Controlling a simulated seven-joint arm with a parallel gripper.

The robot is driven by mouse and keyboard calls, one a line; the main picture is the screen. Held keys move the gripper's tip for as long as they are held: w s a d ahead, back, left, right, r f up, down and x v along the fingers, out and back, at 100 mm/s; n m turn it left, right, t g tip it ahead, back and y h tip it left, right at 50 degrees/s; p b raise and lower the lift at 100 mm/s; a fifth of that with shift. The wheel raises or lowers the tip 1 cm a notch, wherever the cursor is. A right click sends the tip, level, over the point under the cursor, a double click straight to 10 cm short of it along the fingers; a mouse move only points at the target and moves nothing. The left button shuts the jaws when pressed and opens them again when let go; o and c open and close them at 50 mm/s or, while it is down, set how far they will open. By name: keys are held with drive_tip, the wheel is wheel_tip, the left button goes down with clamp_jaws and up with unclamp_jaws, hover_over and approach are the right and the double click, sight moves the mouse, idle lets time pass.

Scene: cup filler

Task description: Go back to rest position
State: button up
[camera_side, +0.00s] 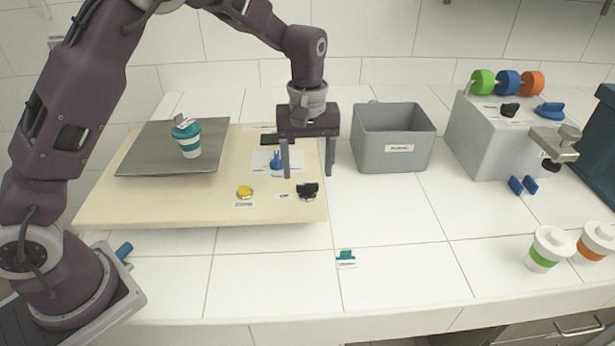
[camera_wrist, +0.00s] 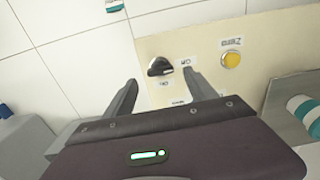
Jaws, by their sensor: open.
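My gripper (camera_side: 307,172) points down above the right edge of the beige board (camera_side: 130,200), with its two fingers spread and nothing between them. In the wrist view my gripper (camera_wrist: 160,90) shows its fingers apart, with a black knob (camera_wrist: 160,67) on the board ahead of them. A white cup with a teal lid and teal band (camera_side: 188,140) stands upright on the dark grey plate (camera_side: 150,165) at the left of the board. Its side shows at the right edge of the wrist view (camera_wrist: 303,110).
The board carries a yellow button (camera_side: 244,192), a black knob (camera_side: 307,190) and a blue part (camera_side: 276,161). A grey bin (camera_side: 392,155) stands to the right. A grey machine (camera_side: 490,140) with coloured rolls is beyond it. Two lidded cups (camera_side: 548,250) (camera_side: 597,241) stand front right. The front counter is mostly clear.

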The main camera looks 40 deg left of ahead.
drive_tip(key=shift+r, duration=1.65)
drive_tip(key=s+a+r+m+t+h, duration=0.1)
drive_tip(key=s+a+r+m+t, duration=0.2)
drive_tip(key=s+r, duration=1.05)
drive_tip(key=s+f+m+t, duration=0.1)
drive_tip(key=s+m, duration=0.2)
drive_tip(key=s, duration=0.4)
drive_tip(key=s+m+t+y, duration=0.1)
drive_tip(key=s+m, duration=0.2)
drive_tip(key=s, duration=0.5)
drive_tip(key=shift+s+a+f+t, duration=0.15)
drive_tip(key=shift+s+f+t, duration=0.1)
drive_tip(key=shift+f+t, duration=0.1)
